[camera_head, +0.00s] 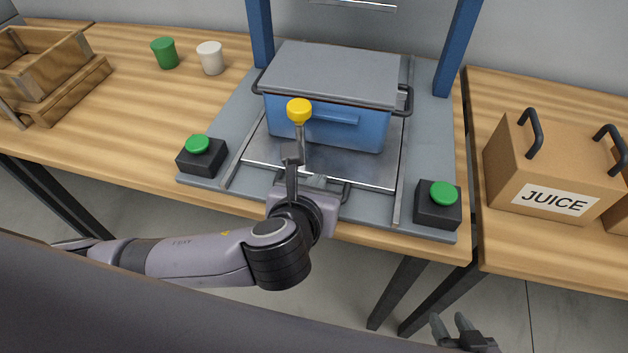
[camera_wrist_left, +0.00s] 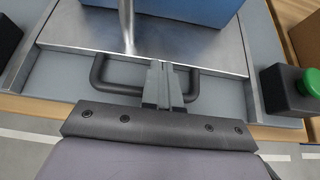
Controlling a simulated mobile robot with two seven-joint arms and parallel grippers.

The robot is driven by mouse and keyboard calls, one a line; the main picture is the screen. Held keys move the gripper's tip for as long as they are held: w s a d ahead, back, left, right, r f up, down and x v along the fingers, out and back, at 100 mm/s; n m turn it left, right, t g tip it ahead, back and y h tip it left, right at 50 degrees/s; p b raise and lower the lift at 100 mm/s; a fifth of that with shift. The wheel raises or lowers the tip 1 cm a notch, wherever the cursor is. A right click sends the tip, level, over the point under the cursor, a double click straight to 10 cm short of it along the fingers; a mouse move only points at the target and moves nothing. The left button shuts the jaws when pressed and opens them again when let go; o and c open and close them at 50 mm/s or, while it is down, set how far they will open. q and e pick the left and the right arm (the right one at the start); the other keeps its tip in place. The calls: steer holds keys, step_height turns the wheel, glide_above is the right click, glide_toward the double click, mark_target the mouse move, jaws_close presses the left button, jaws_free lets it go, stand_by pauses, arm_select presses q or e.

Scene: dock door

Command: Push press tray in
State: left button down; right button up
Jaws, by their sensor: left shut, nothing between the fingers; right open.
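The press tray (camera_head: 262,152) is a shiny metal plate lying between two rails on the grey press base. A blue box with a grey lid (camera_head: 330,75) stands on it. A dark loop handle (camera_head: 343,190) sits at its front edge; it also shows in the wrist view (camera_wrist_left: 97,72). My left gripper (camera_head: 291,153) is shut and empty at the tray's front edge. In the wrist view its fingertips (camera_wrist_left: 162,68) overlap the middle of the handle; I cannot tell whether they touch. My right gripper (camera_head: 452,322) is open, low at the bottom right, away from the table.
A yellow knob on a metal post (camera_head: 299,110) stands up from the tray. Black boxes with green buttons (camera_head: 201,154) (camera_head: 438,204) flank the tray front. Blue posts (camera_head: 458,45) stand behind. A JUICE carton (camera_head: 550,170), cups (camera_head: 165,53) and a wooden crate (camera_head: 45,75) stand to the sides.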

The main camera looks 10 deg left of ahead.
mark_target(329, 152)
arm_select(q)
steer(key=shift+w+f, duration=0.15)
steer(key=shift+w, duration=0.1)
arm_select(e)
steer(key=shift+w+a+f, duration=0.1)
steer(key=shift+w+a, duration=0.1)
steer(key=shift+w, duration=0.25)
arm_select(q)
steer(key=shift+w, duration=0.5)
steer(key=w, duration=0.1)
steer(key=w+p, duration=0.1)
steer(key=w, duration=0.1)
steer(key=w+p, duration=0.1)
steer(key=shift+w+r, duration=0.3)
steer(key=w, duration=0.4)
steer(key=w+p, duration=0.1)
steer(key=w, duration=0.9)
steer(key=shift+d+f+p, duration=0.25)
steer(key=shift+d+p, duration=0.05)
steer(key=shift+d, duration=0.05)
arm_select(e)
steer(key=r, duration=0.3)
steer(key=shift+s+d, duration=0.25)
arm_select(q)
steer(key=shift+r, duration=0.2)
arm_select(e)
steer(key=shift+r, duration=0.1)
